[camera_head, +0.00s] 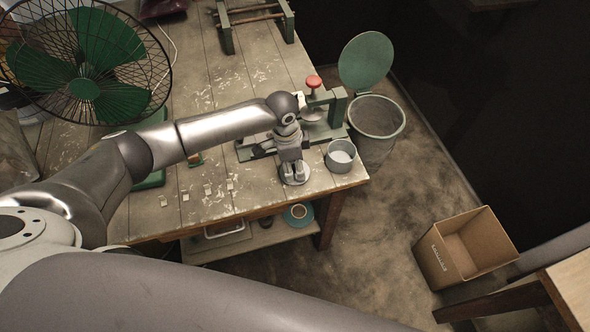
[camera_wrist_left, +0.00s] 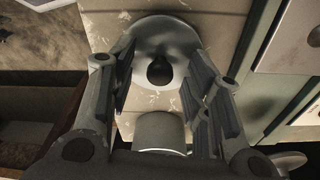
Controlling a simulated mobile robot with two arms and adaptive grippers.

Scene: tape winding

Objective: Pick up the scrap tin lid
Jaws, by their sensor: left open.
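The scrap tin lid (camera_head: 303,182) is a round grey metal disc lying on the worn table near its front right corner. In the left wrist view the lid (camera_wrist_left: 150,40) is pale, with a dark round knob at its middle. My left gripper (camera_head: 294,178) points down over the lid and partly hides it. In the left wrist view its two fingers (camera_wrist_left: 160,90) are apart, with the knob between them. They hold nothing; contact with the lid cannot be told. A round grey open tin (camera_head: 341,168) stands just right of the lid. My right gripper is out of view.
A green machine with a red knob (camera_head: 314,82) stands behind the lid. A green bin (camera_head: 377,118) with its lid raised is beyond the table's right edge. A caged fan (camera_head: 85,88) is at the far left. An empty cardboard box (camera_head: 440,262) is on the floor.

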